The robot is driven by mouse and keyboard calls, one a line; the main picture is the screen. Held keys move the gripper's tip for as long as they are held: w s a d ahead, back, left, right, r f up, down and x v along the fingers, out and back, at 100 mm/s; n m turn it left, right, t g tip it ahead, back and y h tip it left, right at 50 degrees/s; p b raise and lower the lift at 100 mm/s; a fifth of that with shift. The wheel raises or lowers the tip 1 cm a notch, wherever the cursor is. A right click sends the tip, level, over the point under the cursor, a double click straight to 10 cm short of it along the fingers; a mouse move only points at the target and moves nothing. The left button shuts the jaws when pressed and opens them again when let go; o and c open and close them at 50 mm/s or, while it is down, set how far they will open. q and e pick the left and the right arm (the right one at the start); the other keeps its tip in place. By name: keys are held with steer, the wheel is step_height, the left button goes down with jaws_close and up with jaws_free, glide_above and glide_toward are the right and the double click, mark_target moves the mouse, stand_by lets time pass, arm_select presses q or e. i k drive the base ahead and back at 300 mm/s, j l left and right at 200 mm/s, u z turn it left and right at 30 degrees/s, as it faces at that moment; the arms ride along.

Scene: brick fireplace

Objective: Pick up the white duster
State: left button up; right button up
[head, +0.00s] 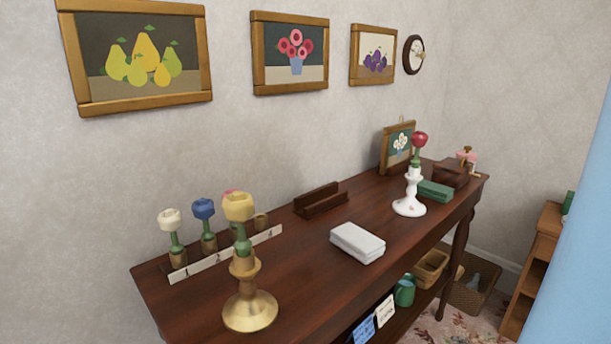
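A white-headed piece with a green stem (170,221), which fits the white duster best, stands upright in a socket of the dark rack with a pale labelled strip (228,254), at the left end of the table. Like-shaped blue (204,209) and pink (231,194) pieces stand beside it; the pink one is mostly hidden by the yellow one (239,207). The yellow one stands in a brass candlestick (250,308) in front. A red one (419,142) stands in a white candlestick (409,206) farther right. Neither of my grippers is in view.
The dark wooden table (300,260) runs along the wall. A white block (357,241), an empty brown holder (320,201), a green box (435,190) and a framed flower picture (397,148) are on it. Below are a basket (432,268) and a green can (404,291).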

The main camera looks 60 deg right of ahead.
mark_target(359, 243)
steer(key=z, duration=2.05)
